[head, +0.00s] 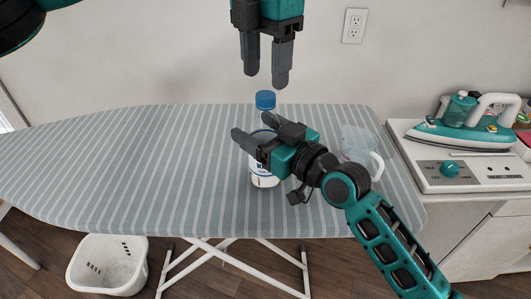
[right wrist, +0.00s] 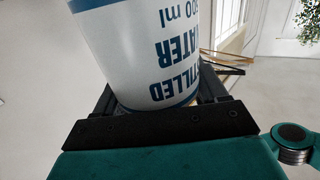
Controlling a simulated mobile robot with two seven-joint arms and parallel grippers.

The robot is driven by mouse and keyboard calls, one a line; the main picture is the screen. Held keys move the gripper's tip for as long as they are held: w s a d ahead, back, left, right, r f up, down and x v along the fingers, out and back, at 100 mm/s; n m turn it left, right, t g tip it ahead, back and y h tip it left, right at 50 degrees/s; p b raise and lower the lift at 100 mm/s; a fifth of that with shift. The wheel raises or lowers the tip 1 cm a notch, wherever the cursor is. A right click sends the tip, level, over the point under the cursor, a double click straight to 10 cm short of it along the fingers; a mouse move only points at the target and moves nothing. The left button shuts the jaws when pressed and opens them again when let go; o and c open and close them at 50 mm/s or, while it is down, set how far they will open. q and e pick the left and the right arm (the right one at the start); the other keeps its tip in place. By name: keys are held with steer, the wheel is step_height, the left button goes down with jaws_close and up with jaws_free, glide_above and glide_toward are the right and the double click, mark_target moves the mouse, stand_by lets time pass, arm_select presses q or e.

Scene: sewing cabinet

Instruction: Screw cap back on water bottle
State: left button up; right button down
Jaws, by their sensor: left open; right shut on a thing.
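A white water bottle (head: 264,181) with blue lettering stands upright on the striped ironing board (head: 150,160). A blue cap (head: 265,100) sits at the top of the bottle; I cannot tell how tightly it is on. My right gripper (head: 254,133) is shut around the bottle's body and hides its middle. In the right wrist view the bottle's label (right wrist: 165,50) fills the space between the fingers. My left gripper (head: 266,80) is open and empty, pointing down just above the cap and apart from it.
A clear measuring jug (head: 358,146) stands on the board right of the bottle. A teal iron (head: 463,130) rests on its white station (head: 470,172) on the cabinet at right. A white basket (head: 107,268) is on the floor. The board's left half is clear.

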mark_target(266, 94)
arm_select(q)
steer(key=shift+f, duration=1.95)
steer(key=shift+c, duration=0.2)
jaws_close()
steer(key=shift+o, duration=0.9)
jaws_free()
steer(key=shift+r, duration=0.1)
step_height(266, 94, up, 12)
